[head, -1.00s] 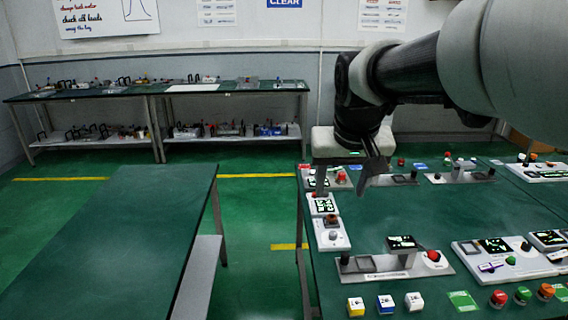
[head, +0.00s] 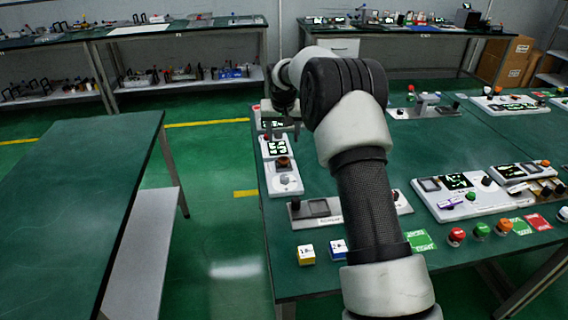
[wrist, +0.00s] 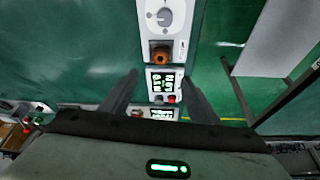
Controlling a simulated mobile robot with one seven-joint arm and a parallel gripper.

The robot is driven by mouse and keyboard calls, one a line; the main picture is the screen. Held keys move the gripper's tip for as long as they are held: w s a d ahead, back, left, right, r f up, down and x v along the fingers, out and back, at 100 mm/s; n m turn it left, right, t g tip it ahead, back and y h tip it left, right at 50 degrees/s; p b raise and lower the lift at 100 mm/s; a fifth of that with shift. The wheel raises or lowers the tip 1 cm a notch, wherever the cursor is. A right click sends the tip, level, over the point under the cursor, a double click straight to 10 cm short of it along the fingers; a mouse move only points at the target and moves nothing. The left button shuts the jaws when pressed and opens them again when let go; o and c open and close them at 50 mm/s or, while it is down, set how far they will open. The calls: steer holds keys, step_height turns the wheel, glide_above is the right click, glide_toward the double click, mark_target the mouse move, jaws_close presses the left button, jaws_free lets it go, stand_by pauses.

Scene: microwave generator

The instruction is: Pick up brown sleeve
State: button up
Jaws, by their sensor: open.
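A small brown-orange sleeve (head: 283,162) sits on a white module along the left edge of the green table. In the wrist view, the sleeve (wrist: 161,56) lies just beyond my fingertips, about midway between them, with a dark centre. My gripper (head: 283,131) hangs above the row of white modules, a little farther back than the sleeve. In the wrist view, my gripper (wrist: 161,80) is open, with both fingers apart and nothing between them. The fingers look clear of the sleeve.
The white module (head: 286,184) has a grey dial in front of the sleeve. Behind it is a module with a lit green display (head: 277,147). A grey bracket (head: 318,208) and yellow cube (head: 306,253) lie nearer. An aisle separates another green table (head: 75,190) at left.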

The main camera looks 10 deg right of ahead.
glide_above(283, 159)
steer(key=s, duration=0.2)
step_height(283, 159, down, 7)
steer(key=shift+a+r, duration=0.1)
steer(key=shift+s+x, duration=0.15)
steer(key=shift+x, duration=1.2)
steer(key=shift+s+x, duration=0.15)
steer(key=shift+x, duration=1.15)
steer(key=c, duration=1.1)
steer(key=shift+c, duration=0.2)
